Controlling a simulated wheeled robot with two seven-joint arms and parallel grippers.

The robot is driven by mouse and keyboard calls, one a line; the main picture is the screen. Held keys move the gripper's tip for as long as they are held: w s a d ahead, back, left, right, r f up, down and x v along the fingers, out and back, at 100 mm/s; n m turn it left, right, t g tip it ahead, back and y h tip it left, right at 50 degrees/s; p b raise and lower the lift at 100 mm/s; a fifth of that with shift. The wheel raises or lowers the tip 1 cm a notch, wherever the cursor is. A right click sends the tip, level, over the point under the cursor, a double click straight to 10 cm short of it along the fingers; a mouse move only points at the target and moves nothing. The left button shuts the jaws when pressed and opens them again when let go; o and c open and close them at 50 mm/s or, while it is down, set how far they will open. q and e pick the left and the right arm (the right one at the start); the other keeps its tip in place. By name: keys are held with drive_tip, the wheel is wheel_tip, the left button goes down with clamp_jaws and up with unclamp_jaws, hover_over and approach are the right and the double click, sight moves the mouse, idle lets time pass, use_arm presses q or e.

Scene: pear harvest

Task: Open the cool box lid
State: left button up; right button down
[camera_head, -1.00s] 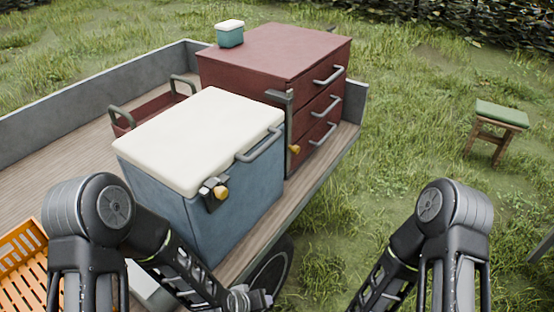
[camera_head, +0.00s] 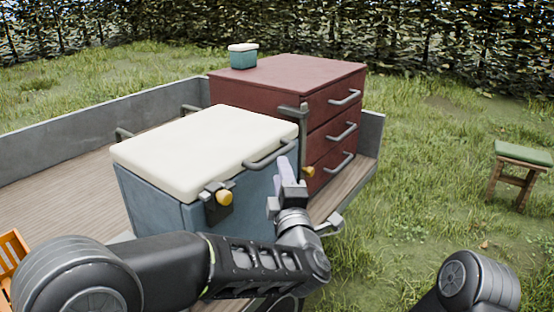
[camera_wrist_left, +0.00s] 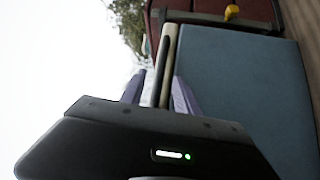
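The blue cool box (camera_head: 245,222) stands on the trailer bed with its cream lid (camera_head: 205,148) lying flat and closed. A grey bar handle (camera_head: 270,153) runs along the lid's right edge. A latch with a yellow knob (camera_head: 223,197) is on the front face. My left gripper (camera_head: 284,172) is raised beside the box's right side, just below the handle. In the left wrist view, its two fingers (camera_wrist_left: 158,88) are apart, with the lid edge (camera_wrist_left: 168,60) and a dark bar showing between them; contact cannot be told. My right gripper is out of view.
A dark red drawer cabinet (camera_head: 285,78) stands close behind the box, with a small teal box (camera_head: 243,57) on top. The trailer's grey side wall (camera_head: 80,130) is at the left. A green-topped stool (camera_head: 522,155) stands on open grass at the right.

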sight(277, 155)
use_arm(q)
drive_tip(key=x, duration=0.7)
drive_tip(key=shift+w+p, duration=0.35)
drive_tip(key=shift+w, duration=0.1)
drive_tip(key=shift+c, duration=0.6)
clamp_jaws()
drive_tip(key=shift+f, duration=0.1)
idle(0.4)
